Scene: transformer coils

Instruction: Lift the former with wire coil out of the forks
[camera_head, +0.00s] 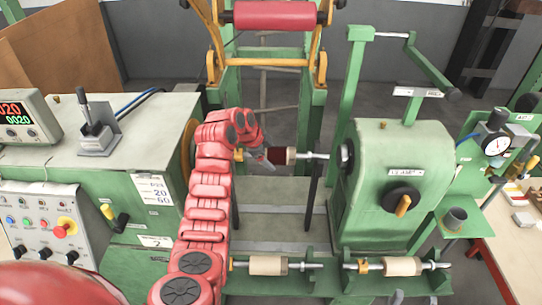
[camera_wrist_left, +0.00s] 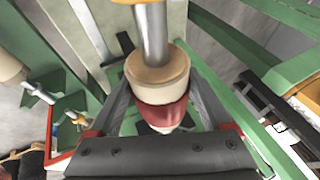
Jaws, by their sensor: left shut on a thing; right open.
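The former with wire coil (camera_head: 291,155) is a cream cylinder with a dark red winding, on a metal shaft at the machine's middle. In the left wrist view its cream end (camera_wrist_left: 158,72) and red winding (camera_wrist_left: 163,112) lie between my fingers. My left gripper (camera_head: 266,157) is shut on it, partly covering the coil. A dark upright (camera_head: 312,185) stands under the shaft right of the coil; I cannot tell whether the shaft touches it. Two small tips at the bottom edge of the head view look like my right gripper (camera_head: 413,298), apart and empty.
Two plain formers (camera_head: 268,265) (camera_head: 402,266) lie on shafts along the green front rack. A green tailstock housing (camera_head: 378,185) stands to the right, a control cabinet (camera_head: 95,140) to the left. A red roller (camera_head: 275,15) in a yellow frame is behind.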

